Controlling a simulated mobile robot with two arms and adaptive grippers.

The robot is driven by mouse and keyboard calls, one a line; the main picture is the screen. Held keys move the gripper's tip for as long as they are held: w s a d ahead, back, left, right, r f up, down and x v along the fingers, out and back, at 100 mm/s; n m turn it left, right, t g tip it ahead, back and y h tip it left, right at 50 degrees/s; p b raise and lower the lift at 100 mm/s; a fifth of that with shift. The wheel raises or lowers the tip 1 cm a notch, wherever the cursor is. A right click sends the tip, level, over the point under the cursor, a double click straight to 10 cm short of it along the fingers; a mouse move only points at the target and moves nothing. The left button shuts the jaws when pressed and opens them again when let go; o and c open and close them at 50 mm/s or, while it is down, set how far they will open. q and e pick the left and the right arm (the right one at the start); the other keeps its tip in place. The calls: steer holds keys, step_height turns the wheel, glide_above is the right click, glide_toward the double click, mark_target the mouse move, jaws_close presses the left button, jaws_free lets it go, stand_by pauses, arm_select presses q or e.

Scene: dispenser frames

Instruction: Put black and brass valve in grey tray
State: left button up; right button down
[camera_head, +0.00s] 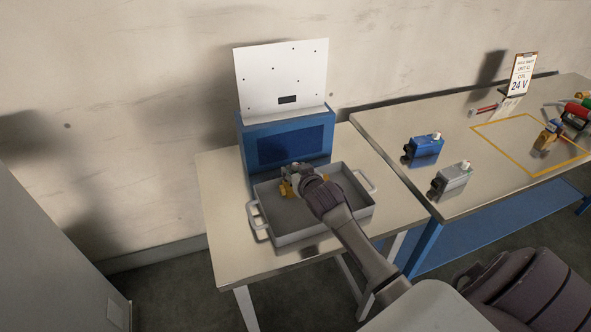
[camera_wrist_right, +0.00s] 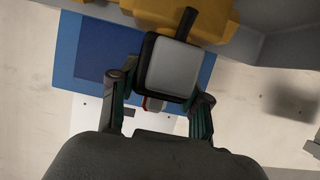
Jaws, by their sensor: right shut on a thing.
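The grey tray (camera_head: 301,237) stands on the near table, with a handle at each end. My right gripper (camera_head: 302,181) reaches over the tray, pointing down and away. It is shut on the black and brass valve (camera_head: 287,189), whose brass part shows beside the fingers. In the right wrist view the fingers (camera_wrist_right: 160,90) hold either side of the valve's black-edged grey block (camera_wrist_right: 172,68), with its brass body (camera_wrist_right: 185,14) beyond. Whether the valve touches the tray floor I cannot tell. My left gripper is not in view.
A blue box with a white panel (camera_head: 283,76) stands behind the tray. On the right table (camera_head: 400,125) are a blue valve (camera_head: 424,146), a grey valve (camera_head: 452,180), a brass valve (camera_head: 548,137) inside a yellow outline, and a "24 V" sign (camera_head: 522,75).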

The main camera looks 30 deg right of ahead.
steer(key=c, duration=0.5)
jaws_free()
steer(key=shift+f, duration=0.15)
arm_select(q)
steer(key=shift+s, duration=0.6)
arm_select(e)
steer(key=shift+s+a, duration=0.15)
steer(key=shift+s, duration=0.35)
arm_select(q)
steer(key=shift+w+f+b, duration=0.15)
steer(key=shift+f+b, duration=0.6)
steer(key=shift+b, duration=0.05)
arm_select(e)
steer(key=v, duration=1.1)
